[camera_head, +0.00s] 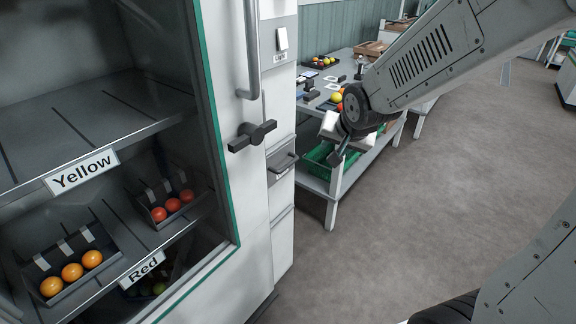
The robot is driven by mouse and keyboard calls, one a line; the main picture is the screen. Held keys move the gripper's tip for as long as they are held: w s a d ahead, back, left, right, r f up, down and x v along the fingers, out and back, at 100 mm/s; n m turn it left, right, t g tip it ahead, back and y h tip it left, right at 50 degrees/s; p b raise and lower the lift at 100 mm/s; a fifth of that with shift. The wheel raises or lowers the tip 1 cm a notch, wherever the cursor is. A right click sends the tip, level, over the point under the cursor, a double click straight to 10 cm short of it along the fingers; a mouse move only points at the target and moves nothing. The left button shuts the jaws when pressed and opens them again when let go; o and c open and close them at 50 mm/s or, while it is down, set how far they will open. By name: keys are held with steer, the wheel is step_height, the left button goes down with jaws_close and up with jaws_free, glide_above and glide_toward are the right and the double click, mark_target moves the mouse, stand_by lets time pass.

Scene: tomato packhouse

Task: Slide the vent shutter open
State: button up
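A white cabinet (259,207) stands at the left with its glass-fronted side facing me. On its narrow right side is a small grey panel with a dark bar handle (284,162); I cannot tell for sure whether this is the vent shutter or how far it is open. A black T-shaped knob (252,135) and a long vertical grey handle (248,60) are on the front edge. My gripper (337,158) hangs to the right of the cabinet, apart from it, pointing down. It is small and seen from behind, so its finger gap does not show.
A white switch (282,38) is higher on the cabinet's side. Shelves inside hold fruit trays labelled Yellow (82,172) and Red (143,268). Behind my gripper is a worktable (334,200) with fruit, small devices and a green crate (318,160).

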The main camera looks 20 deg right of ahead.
steer(key=w+a+f+m+t+y, duration=0.15)
steer(key=w+f+m+t, duration=0.25)
steer(key=w+f, duration=0.7)
steer(key=m+t+y, duration=0.3)
steer(key=m+t, duration=0.1)
glide_toward(289, 163)
steer(key=w+f, duration=0.1)
steer(key=w, duration=0.1)
steer(key=shift+h, duration=0.25)
steer(key=x, duration=0.5)
steer(key=a+x, duration=0.1)
steer(key=x, duration=0.2)
steer(key=shift+d, duration=0.1)
steer(key=shift+f, duration=0.1)
jaws_close()
